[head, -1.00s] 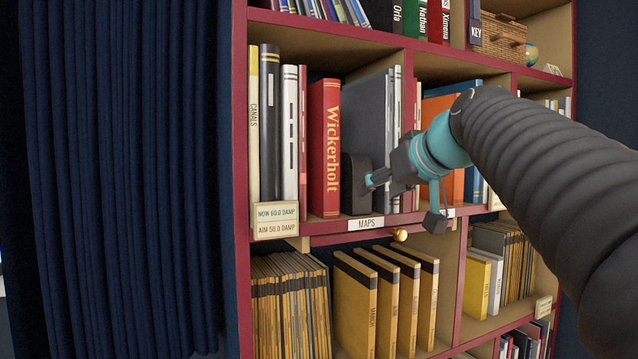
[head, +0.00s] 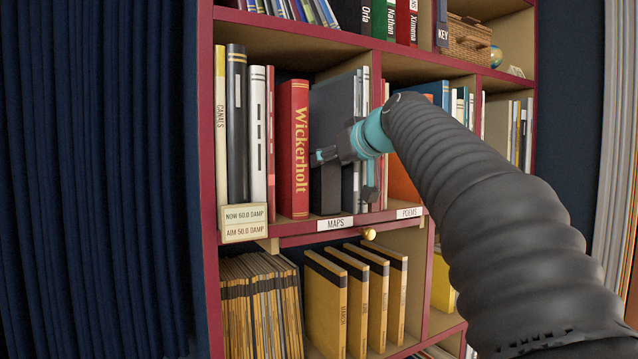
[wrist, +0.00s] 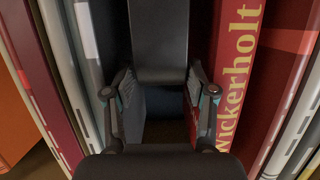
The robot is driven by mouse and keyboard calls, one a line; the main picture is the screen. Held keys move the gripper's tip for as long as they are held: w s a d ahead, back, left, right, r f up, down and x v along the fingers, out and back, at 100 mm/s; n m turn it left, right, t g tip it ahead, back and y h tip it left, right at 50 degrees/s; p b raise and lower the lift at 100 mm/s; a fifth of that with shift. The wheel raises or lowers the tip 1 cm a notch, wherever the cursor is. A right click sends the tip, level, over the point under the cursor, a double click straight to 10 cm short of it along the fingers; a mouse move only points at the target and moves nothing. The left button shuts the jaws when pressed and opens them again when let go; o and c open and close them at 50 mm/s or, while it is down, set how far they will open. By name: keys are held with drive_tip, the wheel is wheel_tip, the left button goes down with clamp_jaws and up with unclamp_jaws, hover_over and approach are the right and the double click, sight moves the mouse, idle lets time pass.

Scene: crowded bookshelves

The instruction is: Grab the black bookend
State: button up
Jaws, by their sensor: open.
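The black bookend (head: 326,190) stands upright on the middle shelf, just right of the red Wickerholt book (head: 300,150) and in front of tall grey books. In the head view my gripper (head: 317,157) is at the height of the bookend's top and partly covers it. In the wrist view, which is upside down, the bookend (wrist: 159,40) shows as a dark block at the top centre. The open fingers of my gripper (wrist: 160,84) lie either side of its near edge. Contact cannot be told. The Wickerholt book (wrist: 238,80) is close beside one finger.
Pale and dark books (head: 236,125) fill the shelf's left end. Slim white books stand right of the grey ones. A MAPS label (head: 335,223) and a brass knob (head: 369,234) are on the shelf front below. A navy curtain (head: 95,180) hangs at left.

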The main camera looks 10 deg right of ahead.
drive_tip(key=shift+f+p+x, duration=0.15)
drive_tip(key=shift+p+x, duration=0.05)
drive_tip(key=shift+x, duration=1.1)
drive_tip(key=shift+f+p+x, duration=0.1)
drive_tip(key=shift+p+x, duration=0.1)
drive_tip(key=shift+x, duration=1.15)
drive_tip(key=shift+s, duration=0.15)
clamp_jaws()
drive_tip(key=shift+r, duration=0.15)
